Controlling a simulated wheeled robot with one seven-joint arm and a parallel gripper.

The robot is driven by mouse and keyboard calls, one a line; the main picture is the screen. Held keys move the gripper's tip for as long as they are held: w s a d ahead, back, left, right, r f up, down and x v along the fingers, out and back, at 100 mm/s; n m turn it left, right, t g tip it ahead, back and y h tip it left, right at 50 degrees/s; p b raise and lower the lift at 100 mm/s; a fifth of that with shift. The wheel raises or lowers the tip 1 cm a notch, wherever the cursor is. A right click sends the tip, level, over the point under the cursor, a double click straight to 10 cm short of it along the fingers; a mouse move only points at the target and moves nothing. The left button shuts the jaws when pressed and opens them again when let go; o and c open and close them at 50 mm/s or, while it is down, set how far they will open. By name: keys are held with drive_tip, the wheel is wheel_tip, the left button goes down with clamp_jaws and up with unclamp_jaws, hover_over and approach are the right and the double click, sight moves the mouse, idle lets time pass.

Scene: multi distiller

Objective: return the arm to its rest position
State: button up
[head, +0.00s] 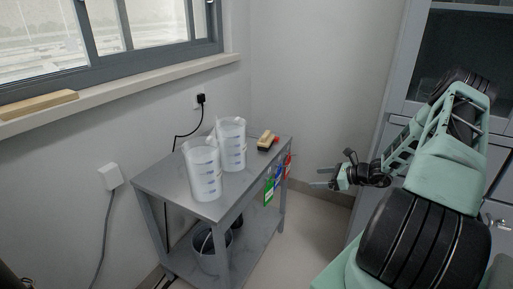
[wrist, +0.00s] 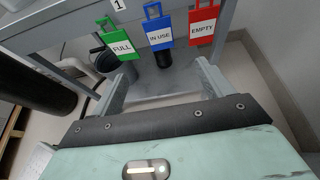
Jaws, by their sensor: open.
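My gripper (head: 322,177) is open and empty. In the head view it is held out in the air to the right of the metal table, with its fingers pointing left toward the table. My green arm reaches in from the right side of the head view. In the wrist view the two fingers (wrist: 164,88) are spread apart with nothing between them. Beyond them hang a green FULL tag (wrist: 121,45), a blue IN USE tag (wrist: 160,36) and a red EMPTY tag (wrist: 202,29) on the table's edge.
The metal table (head: 160,180) bears two translucent measuring jugs (head: 204,172) (head: 231,146) and a wooden-backed brush (head: 267,140). Buckets (head: 207,250) stand on its lower shelf. A grey cabinet (head: 398,75) stands behind my arm. Floor between table and cabinet is clear.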

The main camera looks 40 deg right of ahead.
drive_tip(key=a+r+n+g+y, duration=0.1)
drive_tip(key=a+r+n+g, duration=0.1)
drive_tip(key=a+n+g, duration=0.3)
drive_tip(key=w+a+r+n+g, duration=0.1)
drive_tip(key=a+r+n, duration=0.15)
drive_tip(key=a, duration=0.45)
drive_tip(key=a+r+n+g+y, duration=0.1)
drive_tip(key=a+r+n+g, duration=0.15)
drive_tip(key=a+n, duration=0.3)
drive_tip(key=s+a+r+n+g+h, duration=0.1)
drive_tip(key=s+a+r+n+h, duration=0.3)
drive_tip(key=a+r+n, duration=0.45)
drive_tip(key=s+a+r+n+h, duration=0.3)
drive_tip(key=s+a+r+n, duration=0.15)
drive_tip(key=a+n, duration=0.6)
drive_tip(key=s+a+r+n+g, duration=0.1)
drive_tip(key=s+a+n, duration=0.2)
drive_tip(key=s+a, duration=0.4)
drive_tip(key=s+a+r+n+g, duration=0.15)
drive_tip(key=s+a+n, duration=0.3)
drive_tip(key=a, duration=0.45)
wheel_tip(320, 180, up, 22)
drive_tip(key=s+p, duration=0.1)
drive_tip(key=p, duration=2.1)
drive_tip(key=shift+a+r, duration=0.15)
drive_tip(key=shift+a, duration=0.15)
